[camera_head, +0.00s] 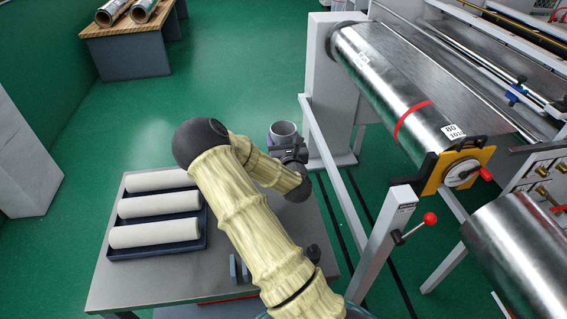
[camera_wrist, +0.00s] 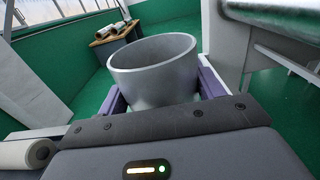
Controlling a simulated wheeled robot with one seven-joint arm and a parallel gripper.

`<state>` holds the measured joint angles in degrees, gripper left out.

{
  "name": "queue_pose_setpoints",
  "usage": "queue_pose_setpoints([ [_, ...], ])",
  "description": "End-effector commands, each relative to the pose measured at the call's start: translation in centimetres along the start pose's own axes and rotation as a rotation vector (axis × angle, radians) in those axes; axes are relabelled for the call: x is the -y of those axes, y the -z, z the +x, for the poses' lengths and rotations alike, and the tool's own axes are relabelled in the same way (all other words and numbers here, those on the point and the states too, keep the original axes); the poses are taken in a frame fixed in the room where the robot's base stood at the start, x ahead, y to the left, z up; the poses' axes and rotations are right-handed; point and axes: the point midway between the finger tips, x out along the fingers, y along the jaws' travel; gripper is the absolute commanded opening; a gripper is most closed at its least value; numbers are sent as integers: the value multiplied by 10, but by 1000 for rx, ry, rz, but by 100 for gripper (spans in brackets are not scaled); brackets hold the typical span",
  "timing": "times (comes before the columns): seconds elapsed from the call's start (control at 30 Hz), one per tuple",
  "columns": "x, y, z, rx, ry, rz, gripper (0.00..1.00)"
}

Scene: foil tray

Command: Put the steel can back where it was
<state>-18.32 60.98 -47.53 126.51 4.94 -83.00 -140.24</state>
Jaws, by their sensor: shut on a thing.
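In the wrist view the purplish fingers of my gripper (camera_wrist: 160,92) flank the can. My gripper and arm hide the can's lower part in the head view, so I cannot tell whether it touches the table.
A dark blue tray (camera_head: 112,252) with three white rolls (camera_head: 158,205) lies on the table's left (camera_head: 140,288). A large machine with a steel roller (camera_head: 385,95) and red-knobbed lever (camera_head: 430,218) stands close on the right. A wooden-topped table (camera_head: 128,28) is at the back left.

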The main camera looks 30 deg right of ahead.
Motion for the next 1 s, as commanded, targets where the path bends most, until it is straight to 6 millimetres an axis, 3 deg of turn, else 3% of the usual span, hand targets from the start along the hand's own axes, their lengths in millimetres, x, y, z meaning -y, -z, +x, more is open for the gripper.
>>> queue_pose_setpoints([
  [0.2,1,36,0,0,2,0,29],
  [0.57,0,41,0,2,0,-1,29],
  [0.83,1,73,0,0,1,0,29],
  [1.0,1,77,0,2,2,-1,29],
])
